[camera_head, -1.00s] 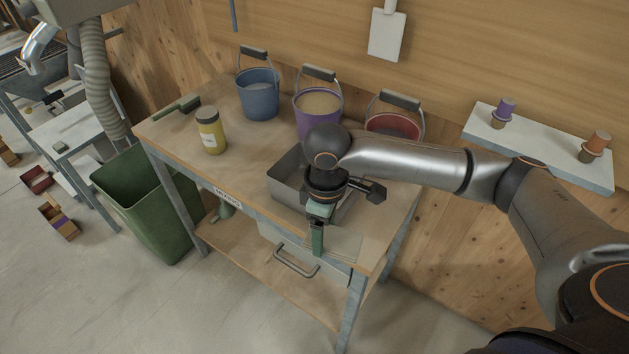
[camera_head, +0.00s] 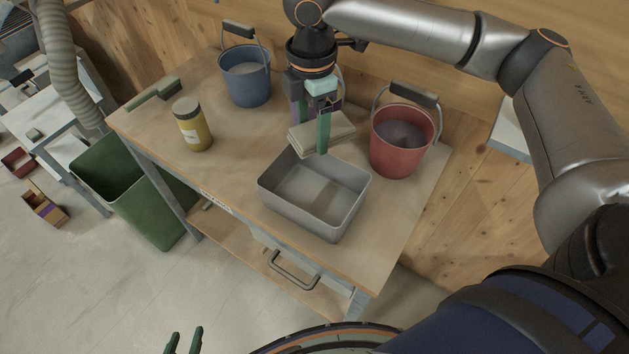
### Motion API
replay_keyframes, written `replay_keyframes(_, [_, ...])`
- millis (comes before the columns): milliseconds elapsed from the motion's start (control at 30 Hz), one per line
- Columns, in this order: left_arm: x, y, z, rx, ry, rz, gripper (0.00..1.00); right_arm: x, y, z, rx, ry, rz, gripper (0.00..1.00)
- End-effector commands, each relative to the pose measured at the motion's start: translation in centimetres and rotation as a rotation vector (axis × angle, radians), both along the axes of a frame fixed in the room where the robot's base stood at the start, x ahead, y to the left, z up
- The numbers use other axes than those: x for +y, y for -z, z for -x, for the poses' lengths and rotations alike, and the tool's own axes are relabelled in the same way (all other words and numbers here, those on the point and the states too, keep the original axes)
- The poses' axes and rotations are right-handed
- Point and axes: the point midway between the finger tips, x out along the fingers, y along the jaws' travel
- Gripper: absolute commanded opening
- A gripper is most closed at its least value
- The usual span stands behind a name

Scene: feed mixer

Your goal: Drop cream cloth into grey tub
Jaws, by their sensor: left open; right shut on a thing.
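The grey tub (camera_head: 346,204) is an open rectangular box on the workbench, and its visible inside is empty. The cream cloth (camera_head: 341,133) is a folded, layered pad. My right gripper (camera_head: 323,132) is shut on the cloth, pointing down, with a green finger in front of it. The cloth shows at the tub's back rim and appears raised; its exact height is hard to tell. My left gripper (camera_head: 183,341) is open and empty at the bottom edge, well away from the bench; only its fingertips show.
A red bucket (camera_head: 400,150) stands right of the tub, a blue bucket (camera_head: 246,85) at the back left. A purple bucket (camera_head: 298,112) is mostly hidden behind my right gripper. A yellow jar (camera_head: 193,132) and green brush (camera_head: 155,94) are on the left. A green bin (camera_head: 125,195) stands beside the bench.

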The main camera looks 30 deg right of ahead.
Motion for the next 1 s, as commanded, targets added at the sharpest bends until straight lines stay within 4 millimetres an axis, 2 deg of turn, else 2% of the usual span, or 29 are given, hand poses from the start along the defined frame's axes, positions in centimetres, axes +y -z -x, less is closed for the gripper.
replay_keyframes(167, [0.0,0.8,0.6,0.013,0.000,-0.001,0.50,0.0,0.9,0.0,0.000,0.000,0.001,0.19])
replay_keyframes(367, [0.0,1.8,0.7,0.016,0.000,0.000,0.50,0.0,3.1,0.1,0.001,0.000,0.001,0.19])
replay_keyframes(600, [0.1,5.0,0.7,0.017,-0.001,-0.001,0.50,0.0,5.7,0.0,-0.001,0.000,0.000,0.19])
replay_keyframes(733, [0.1,5.6,0.7,0.017,0.000,-0.002,0.50,0.0,6.1,0.0,-0.002,0.000,0.001,0.19])
replay_keyframes(1000, [0.1,5.4,0.6,0.014,-0.001,-0.001,0.50,0.0,5.9,0.0,-0.001,0.000,0.000,0.19])
